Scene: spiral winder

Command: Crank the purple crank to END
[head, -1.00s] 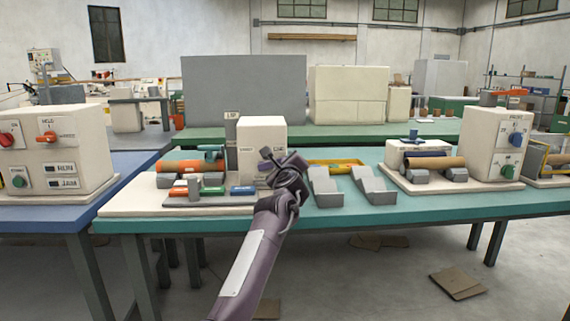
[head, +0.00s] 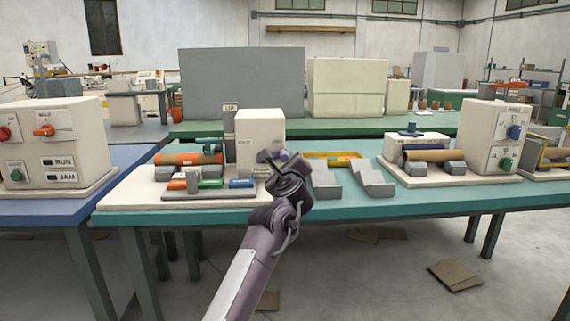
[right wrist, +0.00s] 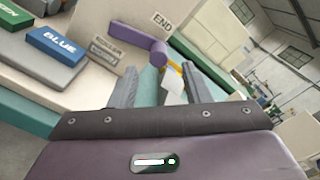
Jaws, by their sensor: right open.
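The purple crank (right wrist: 138,40) sits on the face of a cream machine box, its arm slanting down to a rounded knob. A label reading END (right wrist: 162,21) is on the box just right of the crank. In the right wrist view my right gripper (right wrist: 164,78) is open, its two grey fingers pointing toward the knob, which shows beyond and between them. I see no grip on it. In the head view the right gripper (head: 285,168) is in front of the cream box (head: 260,135) and hides most of the crank. My left gripper is not in view.
The teal table (head: 420,205) holds the machine with blue (head: 241,183), green and red blocks at its front. Grey cradles (head: 373,178) and a yellow tray (head: 333,158) lie right of the gripper. Another winder (head: 430,165) stands further right. A blue table (head: 50,214) with a control box is left.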

